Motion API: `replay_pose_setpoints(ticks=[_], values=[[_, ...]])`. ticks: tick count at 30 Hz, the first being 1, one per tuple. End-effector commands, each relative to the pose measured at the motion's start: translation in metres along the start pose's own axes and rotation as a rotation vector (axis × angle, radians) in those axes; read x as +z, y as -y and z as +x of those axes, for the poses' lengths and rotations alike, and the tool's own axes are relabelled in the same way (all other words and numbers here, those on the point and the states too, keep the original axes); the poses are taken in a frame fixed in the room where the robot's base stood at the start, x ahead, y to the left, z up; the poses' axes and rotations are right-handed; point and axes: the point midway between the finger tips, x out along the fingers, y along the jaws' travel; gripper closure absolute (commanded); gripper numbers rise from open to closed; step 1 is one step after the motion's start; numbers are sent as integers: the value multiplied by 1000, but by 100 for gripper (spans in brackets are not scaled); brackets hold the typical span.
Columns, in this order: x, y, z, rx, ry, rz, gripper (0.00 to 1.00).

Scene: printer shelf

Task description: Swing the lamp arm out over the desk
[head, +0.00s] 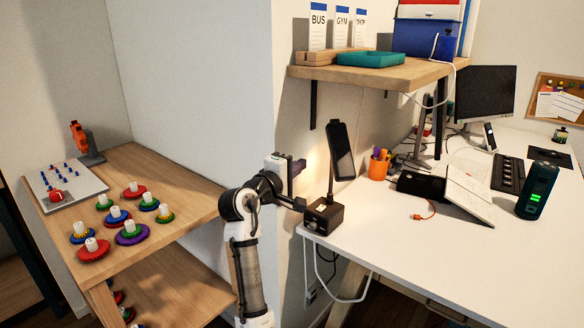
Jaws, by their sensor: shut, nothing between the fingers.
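The lamp stands at the left corner of the white desk (400,245). It has a black box base (323,215), a thin upright stem (331,181) and a dark flat head (341,151) tilted at the top. A warm glow lies on the wall just left of the head. My gripper (299,167) is shut and empty, in front of the wall, left of the lamp's stem and head. A gap shows between its fingertips and the lamp in this view; the depth between them is hard to judge.
A wooden wall shelf (400,78) hangs above the lamp, carrying cards and a teal tray (370,59). The desk's front middle is clear. A wooden shelf unit (180,205) stands left.

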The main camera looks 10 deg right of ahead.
Motion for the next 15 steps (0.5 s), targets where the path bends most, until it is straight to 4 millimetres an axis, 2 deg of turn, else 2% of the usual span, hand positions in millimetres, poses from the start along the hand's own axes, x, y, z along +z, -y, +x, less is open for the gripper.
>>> replay_pose_setpoints(ticks=[1,7,15], values=[[1,-2,12,-1,3,-2,100],[1,-2,54,-1,1,0,100],[24,-1,76,0,-1,1,100]])
